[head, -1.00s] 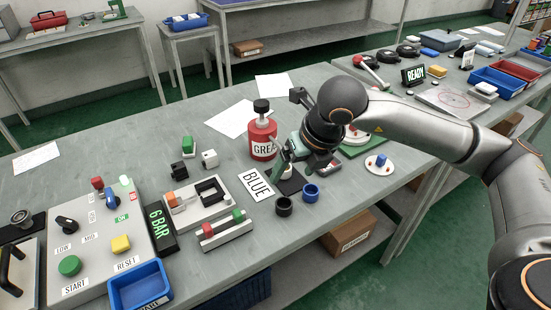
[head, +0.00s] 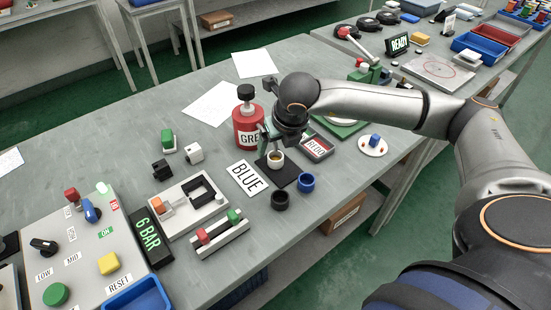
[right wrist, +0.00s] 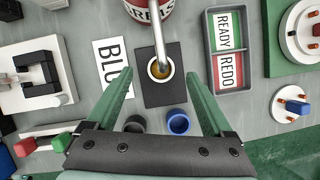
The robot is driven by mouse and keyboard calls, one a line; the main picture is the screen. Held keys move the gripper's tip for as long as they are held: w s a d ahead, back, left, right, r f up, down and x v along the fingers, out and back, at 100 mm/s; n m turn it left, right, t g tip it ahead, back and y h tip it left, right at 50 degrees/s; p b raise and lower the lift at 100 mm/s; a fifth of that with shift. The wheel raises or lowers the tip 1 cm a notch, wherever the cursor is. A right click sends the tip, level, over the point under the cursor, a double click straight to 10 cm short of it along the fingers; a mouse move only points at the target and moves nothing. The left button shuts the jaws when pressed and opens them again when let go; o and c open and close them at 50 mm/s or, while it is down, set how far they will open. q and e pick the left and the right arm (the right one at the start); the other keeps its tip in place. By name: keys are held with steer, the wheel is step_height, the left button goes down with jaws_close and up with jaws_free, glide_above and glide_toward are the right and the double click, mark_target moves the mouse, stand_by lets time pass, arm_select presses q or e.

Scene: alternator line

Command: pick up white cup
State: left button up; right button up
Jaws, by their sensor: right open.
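The white cup (head: 275,159) stands upright on a small black mat (head: 287,173) beside the red grease can (head: 249,128). It is small and holds something brownish. In the right wrist view the cup (right wrist: 160,69) is under the end of a metal spout (right wrist: 158,30) coming from the red can. My right gripper (head: 268,138) is open and empty. In the wrist view its two green fingers lie left and right of the cup, with the tips near its level in the picture; I see no contact. My left gripper is not in view.
A black ring cup (head: 280,200) and a blue ring cup (head: 306,182) stand close in front of the mat. The BLUE card (head: 247,178) lies left of it, and the READY/REDO tray (right wrist: 229,50) stands to the right. The switch panel (head: 85,250) is at lower left.

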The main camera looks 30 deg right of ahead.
mark_target(274, 159)
steer(key=x, duration=0.4)
steer(key=shift+s+f+p, duration=0.15)
steer(key=shift+f+p, duration=0.2)
steer(key=shift+p, duration=0.05)
steer(key=shift+d, duration=0.1)
jaws_close()
